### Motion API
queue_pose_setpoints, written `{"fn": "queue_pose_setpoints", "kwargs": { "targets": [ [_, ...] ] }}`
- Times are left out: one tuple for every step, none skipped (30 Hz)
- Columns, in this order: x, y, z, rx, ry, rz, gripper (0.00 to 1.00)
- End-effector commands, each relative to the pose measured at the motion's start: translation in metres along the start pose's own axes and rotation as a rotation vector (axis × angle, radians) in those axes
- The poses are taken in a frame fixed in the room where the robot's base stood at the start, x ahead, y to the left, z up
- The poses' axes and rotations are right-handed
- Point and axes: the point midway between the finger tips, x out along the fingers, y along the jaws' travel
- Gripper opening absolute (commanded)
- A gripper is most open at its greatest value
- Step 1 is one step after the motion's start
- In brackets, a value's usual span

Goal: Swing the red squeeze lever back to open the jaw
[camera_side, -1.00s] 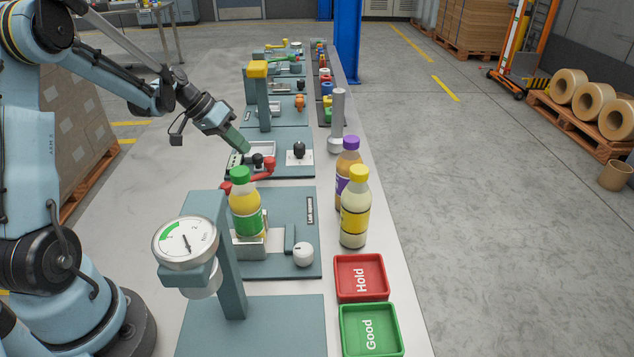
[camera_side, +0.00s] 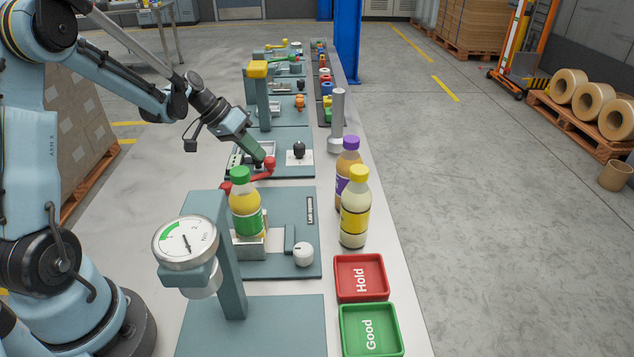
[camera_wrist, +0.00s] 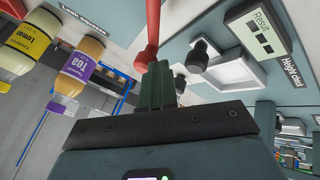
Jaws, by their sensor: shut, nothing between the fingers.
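The red squeeze lever (camera_side: 262,173) lies low behind the green-capped bottle, its round red knob at the right end. In the wrist view the red lever (camera_wrist: 152,22) runs down from the top edge to its knob just ahead of the fingertips. My gripper (camera_side: 263,160) is shut and empty, its green fingers pointing down at the knob. In the wrist view my gripper (camera_wrist: 154,70) has its fingertips close to the knob; I cannot tell whether they touch. The bottle with the green cap (camera_side: 245,205) stands upright at the lever station and hides part of the lever. The jaw itself is not clearly seen.
Purple-capped (camera_side: 348,165) and yellow-capped (camera_side: 354,210) bottles stand to the right. A dial gauge on a post (camera_side: 186,243) stands in front. Red Hold (camera_side: 361,299) and green Good (camera_side: 398,315) trays lie front right. A yellow-topped post (camera_side: 260,95) rises behind my gripper.

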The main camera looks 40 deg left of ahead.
Motion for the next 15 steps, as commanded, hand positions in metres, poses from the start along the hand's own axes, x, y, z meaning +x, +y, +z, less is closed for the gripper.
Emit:
{"fn": "queue_pose_setpoints", "kwargs": {
  "targets": [
    [0.001, 0.002, 0.000, 0.011, -0.007, 0.007, 0.00],
    [0.001, 0.002, 0.000, 0.014, -0.009, 0.009, 0.00],
    [0.002, 0.003, 0.001, 0.018, -0.011, 0.011, 0.00],
    [0.002, 0.003, 0.001, 0.022, -0.013, 0.013, 0.00],
    [0.002, 0.004, 0.001, 0.025, -0.015, 0.015, 0.00],
    [0.002, 0.004, 0.001, 0.030, -0.018, 0.018, 0.00],
    [0.003, 0.005, 0.001, 0.035, -0.020, 0.021, 0.00],
    [0.003, 0.005, 0.001, 0.041, -0.023, 0.024, 0.00],
    [0.003, 0.006, 0.001, 0.051, -0.028, 0.028, 0.00],
    [0.004, 0.007, 0.001, 0.059, -0.032, 0.033, 0.00],
    [0.004, 0.008, 0.001, 0.067, -0.037, 0.038, 0.00],
    [0.005, 0.010, 0.001, 0.081, -0.044, 0.045, 0.00],
    [0.005, 0.011, 0.001, 0.093, -0.050, 0.051, 0.00],
    [0.006, 0.012, 0.002, 0.105, -0.056, 0.057, 0.00],
    [0.006, 0.014, 0.002, 0.124, -0.066, 0.067, 0.00]
  ]
}}
